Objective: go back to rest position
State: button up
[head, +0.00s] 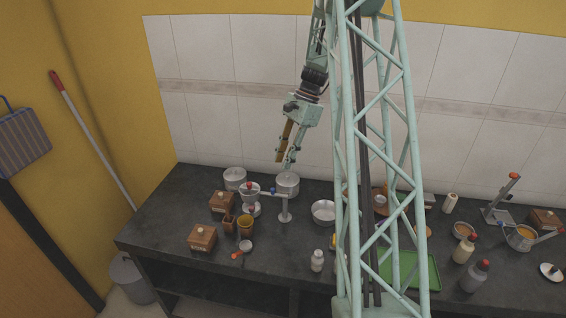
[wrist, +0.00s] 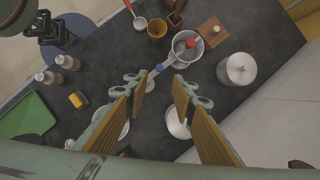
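My gripper (head: 284,158) hangs above the back of the dark counter, fingers pointing down. It is open and empty; the wrist view shows a clear gap between its wood-coloured finger pads (wrist: 160,88). One lidded steel canister (head: 287,184) stands on the counter below my gripper; in the wrist view it (wrist: 177,122) is partly hidden by the right finger. A second lidded steel canister (head: 235,179) stands to its left near the wall, and is fully seen in the wrist view (wrist: 237,69).
A grinder-like device with a steel bowl (head: 250,194), wooden boxes (head: 203,237) and cups (head: 245,222) stand left on the counter. A metal bowl (head: 324,212), bottles (head: 317,261) and a green tray (head: 408,270) are further right. The tiled wall (head: 250,75) is close behind my arm.

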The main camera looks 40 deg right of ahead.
dwell(0.6)
jog(key=s+a+r+n+h+b, duration=0.15)
jog(key=s+a+r+n, duration=0.35)
jog(key=a+r, duration=0.65)
jog(key=s+a+r+n+h+b, duration=0.15)
jog(key=s+a+r+n, duration=0.35)
jog(key=a+r, duration=0.7)
jog(key=s+a+r+n+t+b, duration=0.1)
jog(key=s+a+n+b, duration=0.25)
jog(key=s+a, duration=0.85)
jog(key=s+a+f+n+t, duration=0.1)
jog(key=s+a+n, duration=0.1)
jog(key=s, duration=0.5)
jog(key=s+a+f+n+t+h+b, duration=0.1)
jog(key=s+a+n, duration=0.2)
jog(key=s, duration=0.5)
jog(key=shift+a+f+n, duration=0.15)
jog(key=shift+a+n, duration=0.1)
jog(key=shift+n, duration=0.5)
jog(key=shift+d, duration=0.1)
